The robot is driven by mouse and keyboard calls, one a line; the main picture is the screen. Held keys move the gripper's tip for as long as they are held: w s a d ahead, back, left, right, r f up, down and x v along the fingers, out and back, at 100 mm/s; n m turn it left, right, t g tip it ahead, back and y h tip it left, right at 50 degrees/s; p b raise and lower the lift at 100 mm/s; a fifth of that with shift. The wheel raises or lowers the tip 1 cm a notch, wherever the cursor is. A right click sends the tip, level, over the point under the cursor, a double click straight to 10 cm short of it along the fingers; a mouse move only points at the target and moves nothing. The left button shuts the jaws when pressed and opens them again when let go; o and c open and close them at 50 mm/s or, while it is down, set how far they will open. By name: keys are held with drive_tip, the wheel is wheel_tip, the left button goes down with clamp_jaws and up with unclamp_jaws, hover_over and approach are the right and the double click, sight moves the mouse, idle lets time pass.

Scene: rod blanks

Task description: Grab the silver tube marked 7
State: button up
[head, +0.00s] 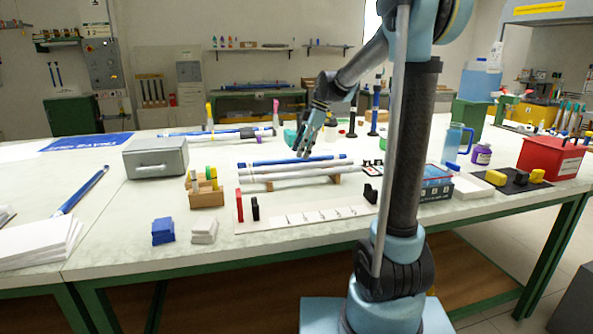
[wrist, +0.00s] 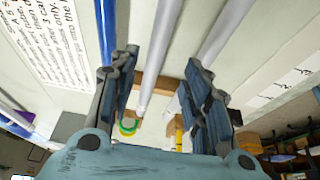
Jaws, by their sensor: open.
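Several long tubes lie side by side across a wooden rack (head: 256,186) on the table. One is blue (head: 290,160), and pale silver-white tubes (head: 292,176) lie in front of it. No 7 is readable on any tube. My gripper (head: 304,153) is open above the rack, with its fingers pointing down. In the wrist view my gripper (wrist: 161,58) has one silver tube (wrist: 160,50) running between its spread fingers. The blue tube (wrist: 105,30) passes by the left finger, and another silver tube (wrist: 222,28) lies by the right finger. I cannot tell whether the fingers touch any tube.
A white numbered strip (head: 320,217) lies in front of the rack, with black and red uprights beside it. A small wooden box (head: 206,197) and a grey metal case (head: 155,157) stand to the left. A red bin (head: 552,158) stands at the right.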

sight(298, 167)
drive_tip(key=shift+w+d+x, duration=0.1)
drive_tip(key=shift+w+x, duration=0.05)
drive_tip(key=shift+x, duration=1.35)
drive_tip(key=shift+w+d+x, duration=0.15)
drive_tip(key=shift+x, duration=1.35)
drive_tip(key=shift+f, duration=0.15)
drive_tip(key=shift+c, duration=0.3)
drive_tip(key=shift+w, duration=0.1)
clamp_jaws()
